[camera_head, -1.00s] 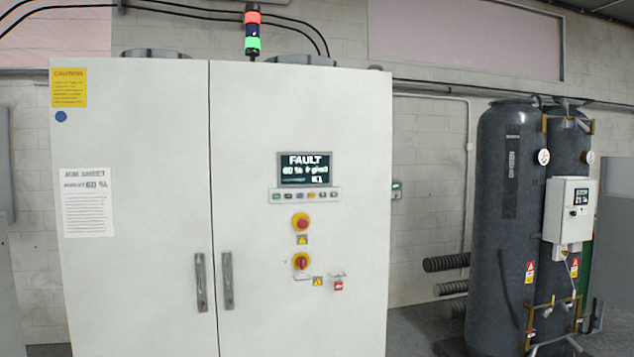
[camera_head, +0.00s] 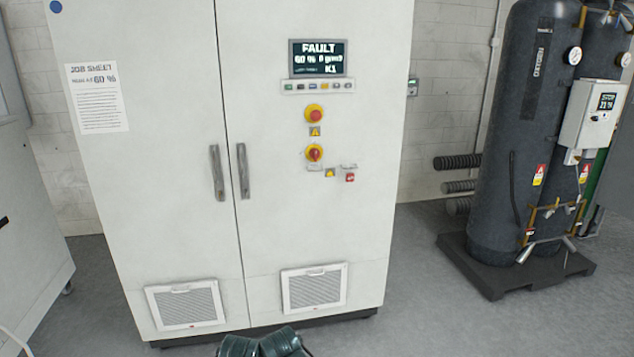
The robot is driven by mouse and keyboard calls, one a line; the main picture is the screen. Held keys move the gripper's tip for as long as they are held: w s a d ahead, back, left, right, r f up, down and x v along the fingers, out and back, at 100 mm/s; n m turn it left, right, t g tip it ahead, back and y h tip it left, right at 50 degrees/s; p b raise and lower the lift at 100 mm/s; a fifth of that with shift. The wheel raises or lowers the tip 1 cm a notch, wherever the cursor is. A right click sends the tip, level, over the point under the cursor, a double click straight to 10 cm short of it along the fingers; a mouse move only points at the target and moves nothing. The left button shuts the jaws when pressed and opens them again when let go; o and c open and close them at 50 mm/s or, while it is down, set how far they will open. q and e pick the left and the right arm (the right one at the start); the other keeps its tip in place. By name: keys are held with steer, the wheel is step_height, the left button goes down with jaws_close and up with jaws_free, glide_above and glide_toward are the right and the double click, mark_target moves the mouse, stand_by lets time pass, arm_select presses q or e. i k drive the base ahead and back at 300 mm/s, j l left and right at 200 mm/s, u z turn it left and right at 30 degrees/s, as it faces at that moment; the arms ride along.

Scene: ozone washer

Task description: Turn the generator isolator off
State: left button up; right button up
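The generator cabinet (camera_head: 180,200) is tall and white with two doors, facing me. On its right door is a red rotary isolator knob on a yellow plate (camera_head: 314,153), below a red push button on a yellow ring (camera_head: 314,113). The knob's handle looks about upright, but it is small. A small red padlock-like item (camera_head: 350,176) hangs to the knob's lower right. The display (camera_head: 317,58) reads FAULT, 60 %, K1.
Two door handles (camera_head: 217,172) stick out at the door seam. Dark tanks (camera_head: 505,150) on a black base stand at right, with a white control box (camera_head: 590,112). A white unit (camera_head: 30,230) stands at left. Grey floor (camera_head: 430,300) is clear in front of the cabinet's right side.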

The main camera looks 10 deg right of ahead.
mark_target(314, 153)
steer(key=i+l, duration=0.25)
steer(key=l, duration=0.15)
steer(key=i+l, duration=0.2)
steer(key=l, duration=0.15)
steer(key=i+l, duration=0.25)
steer(key=l, duration=0.15)
steer(key=i+l, duration=0.25)
steer(key=l, duration=0.15)
steer(key=i+l, duration=0.2)
steer(key=l, duration=0.15)
steer(key=i+l+u, duration=0.1)
steer(key=i+l, duration=0.15)
steer(key=l, duration=0.15)
steer(key=i+l, duration=0.2)
steer(key=l, duration=0.2)
